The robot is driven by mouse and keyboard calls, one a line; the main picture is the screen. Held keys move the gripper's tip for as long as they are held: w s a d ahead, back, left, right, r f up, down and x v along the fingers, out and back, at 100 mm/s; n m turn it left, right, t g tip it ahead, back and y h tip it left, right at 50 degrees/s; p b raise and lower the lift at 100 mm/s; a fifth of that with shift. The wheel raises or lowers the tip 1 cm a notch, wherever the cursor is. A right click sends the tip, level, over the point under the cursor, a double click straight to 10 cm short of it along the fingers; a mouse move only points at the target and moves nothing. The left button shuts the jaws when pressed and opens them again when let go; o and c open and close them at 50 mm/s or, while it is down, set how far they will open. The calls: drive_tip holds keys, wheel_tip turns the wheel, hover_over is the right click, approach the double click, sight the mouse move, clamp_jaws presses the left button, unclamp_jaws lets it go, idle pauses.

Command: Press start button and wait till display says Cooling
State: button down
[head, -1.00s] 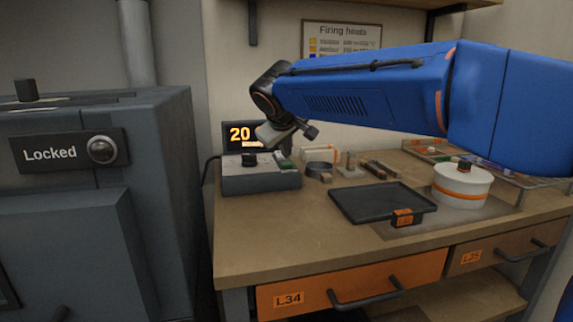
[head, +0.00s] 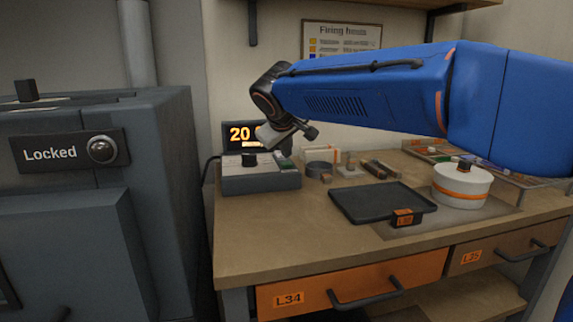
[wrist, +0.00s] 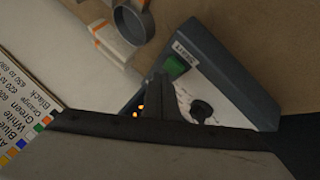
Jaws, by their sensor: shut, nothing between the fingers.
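The control box (head: 262,183) stands at the left end of the workbench with a dark display (head: 238,134) behind it. The display shows an orange "20"; its right part and the small line below are partly hidden by my gripper or too small to read. The green start button (head: 285,164) is on the box top, right of a black knob (head: 249,160). My gripper (head: 279,142) is shut and empty, just above the button. In the wrist view, the shut fingers (wrist: 162,84) appear beside the green button (wrist: 176,66); contact cannot be told.
A grey kiln (head: 95,190) marked "Locked" stands at the left. A black tray (head: 375,202) and a round white container (head: 462,188) are on the bench (head: 300,235). Small items lie behind the tray. The front strip of the bench is clear.

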sight(286, 165)
drive_tip(key=shift+f, duration=0.15)
drive_tip(key=shift+f, duration=0.25)
drive_tip(key=shift+f, duration=0.4)
idle(0.9)
drive_tip(key=shift+r, duration=0.85)
drive_tip(key=shift+r, duration=2.5)
